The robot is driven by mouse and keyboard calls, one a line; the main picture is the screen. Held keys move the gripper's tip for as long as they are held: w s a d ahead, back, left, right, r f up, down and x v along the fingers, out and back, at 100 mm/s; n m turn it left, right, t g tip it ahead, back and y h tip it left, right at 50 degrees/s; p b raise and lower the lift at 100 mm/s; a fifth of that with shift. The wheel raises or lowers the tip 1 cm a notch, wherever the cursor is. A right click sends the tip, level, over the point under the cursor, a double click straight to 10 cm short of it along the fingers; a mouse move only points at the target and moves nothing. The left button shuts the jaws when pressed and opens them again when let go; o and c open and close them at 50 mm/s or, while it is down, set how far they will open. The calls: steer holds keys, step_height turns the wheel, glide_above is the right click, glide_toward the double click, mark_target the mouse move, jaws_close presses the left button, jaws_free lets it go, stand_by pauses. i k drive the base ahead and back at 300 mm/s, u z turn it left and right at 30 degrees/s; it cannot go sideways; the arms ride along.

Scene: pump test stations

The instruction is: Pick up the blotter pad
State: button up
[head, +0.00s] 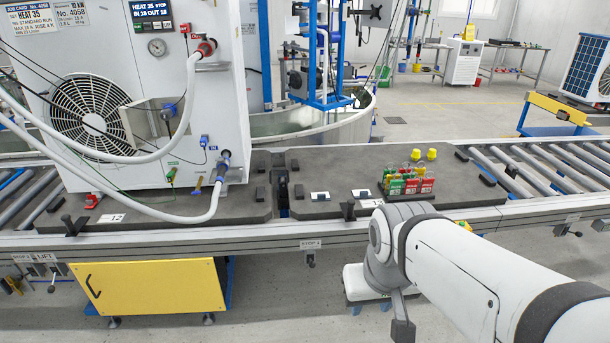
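I cannot pick out a blotter pad for certain. Two small white pieces with dark parts lie on the dark pallet right of centre, a left one (320,196) and a right one (361,193); they are too small to identify. A white, pad-like block (357,283) shows low beside the conveyor, partly hidden behind my arm. My arm comes in from the lower right and bends down in front of the conveyor. A dark part at its lower end (402,331) may belong to my gripper; its fingers cannot be made out.
The conveyor (270,240) runs across the view. A white unit with a fan (90,112) and hoses stands on its left pallet. Red and green tagged pieces (408,184) and yellow knobs (431,154) sit on the right pallet (460,188). A yellow panel (150,287) is below.

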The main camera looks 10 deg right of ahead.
mark_target(319, 196)
steer(key=z, duration=0.55)
steer(key=i, duration=0.95)
steer(key=z, duration=0.35)
steer(key=i, duration=1.05)
steer(key=u, duration=0.75)
steer(key=i, duration=0.5)
steer(key=u, duration=0.5)
